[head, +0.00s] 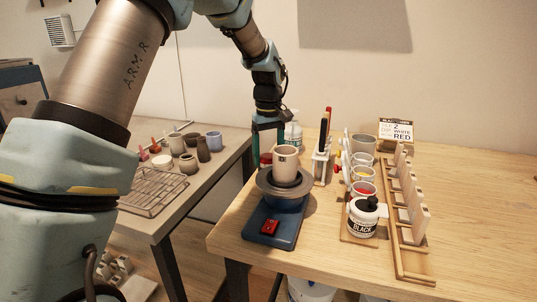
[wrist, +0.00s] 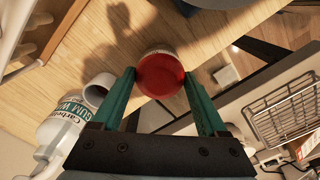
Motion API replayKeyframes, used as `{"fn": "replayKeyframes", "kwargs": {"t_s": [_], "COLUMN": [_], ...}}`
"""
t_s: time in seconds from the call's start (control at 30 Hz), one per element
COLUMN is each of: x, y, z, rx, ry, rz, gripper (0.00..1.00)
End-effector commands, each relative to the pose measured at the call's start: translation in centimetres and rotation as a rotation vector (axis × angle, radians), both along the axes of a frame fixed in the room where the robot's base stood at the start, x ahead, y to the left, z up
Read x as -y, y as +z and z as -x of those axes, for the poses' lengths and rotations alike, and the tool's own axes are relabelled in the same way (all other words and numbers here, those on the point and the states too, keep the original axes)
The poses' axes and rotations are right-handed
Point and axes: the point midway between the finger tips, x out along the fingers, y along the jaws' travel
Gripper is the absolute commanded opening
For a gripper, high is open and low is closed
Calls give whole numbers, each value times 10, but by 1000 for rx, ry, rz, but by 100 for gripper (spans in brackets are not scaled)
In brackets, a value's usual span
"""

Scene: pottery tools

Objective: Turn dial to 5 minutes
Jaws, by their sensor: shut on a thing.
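A round red dial (wrist: 160,75) shows its plain top in the wrist view, with a paler rim at its far edge. My gripper (wrist: 159,80) has its two green fingers on either side of the dial, shut on it. In the head view my gripper (head: 267,143) points down behind the grey cup, and a bit of the red dial (head: 265,158) shows beside that cup. Most of the dial is hidden there by the cup. I cannot see any minute marks or a pointer in either view.
A grey cup (head: 285,158) stands on a blue pottery wheel (head: 285,225) in front of the dial. Glaze cups, a black jar (head: 363,218) and a wooden rack (head: 412,262) stand to the right. The far right tabletop is clear.

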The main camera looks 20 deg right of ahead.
Motion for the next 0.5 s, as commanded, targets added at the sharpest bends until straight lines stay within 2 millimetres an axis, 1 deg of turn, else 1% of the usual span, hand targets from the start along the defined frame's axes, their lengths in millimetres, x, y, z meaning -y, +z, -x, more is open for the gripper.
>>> {"fn": "replayKeyframes", "kwargs": {"t_s": [0.13, 0.4, 0.5], "x": [0, 0, 0], "y": [1, 1, 0], "z": [0, -1, 0], "rx": [0, 0, 0], "ry": [-88, -389, -453], "rz": [0, -1, 0], "gripper": [20, 20, 20]}}
